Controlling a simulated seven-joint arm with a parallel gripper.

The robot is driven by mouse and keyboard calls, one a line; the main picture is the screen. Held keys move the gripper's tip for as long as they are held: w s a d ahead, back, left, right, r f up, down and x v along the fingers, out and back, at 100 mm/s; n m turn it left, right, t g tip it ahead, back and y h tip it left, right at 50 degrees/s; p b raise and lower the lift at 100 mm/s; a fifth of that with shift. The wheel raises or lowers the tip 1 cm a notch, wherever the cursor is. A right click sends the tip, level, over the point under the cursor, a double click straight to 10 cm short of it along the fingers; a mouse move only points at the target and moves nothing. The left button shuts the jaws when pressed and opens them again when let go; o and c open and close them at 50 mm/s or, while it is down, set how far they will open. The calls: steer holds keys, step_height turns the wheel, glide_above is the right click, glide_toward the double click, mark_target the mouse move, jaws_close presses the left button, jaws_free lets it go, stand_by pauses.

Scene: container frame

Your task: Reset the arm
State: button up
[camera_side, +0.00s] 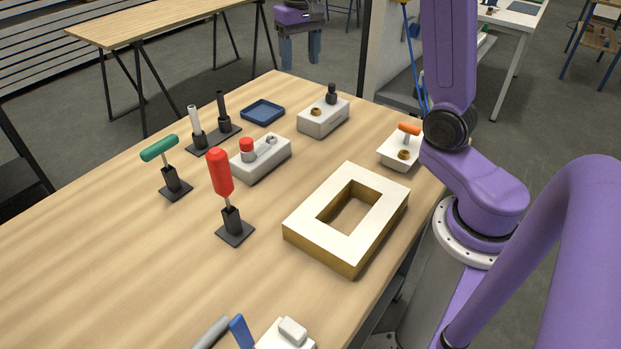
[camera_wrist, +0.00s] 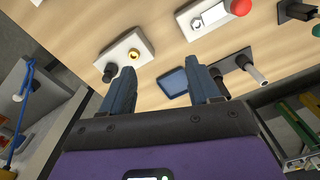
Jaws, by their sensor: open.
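My gripper (camera_side: 300,48) hangs at the top of the side view, above the far end of the table. Its two blue fingers are apart with nothing between them. In the wrist view, my gripper (camera_wrist: 163,92) also shows open and empty, with the tabletop beyond the fingertips. The upper part of my arm runs out of the top of the side view, so its full pose is hidden.
The table's front left is clear.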

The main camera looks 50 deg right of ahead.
steer(key=s+a+f+n, duration=0.4)
steer(key=s+a+n, duration=0.5)
steer(key=s+a, duration=0.4)
steer(key=s+f+n, duration=0.4)
steer(key=s+n, duration=0.4)
steer(key=s, duration=0.9)
steer(key=shift+f, duration=0.2)
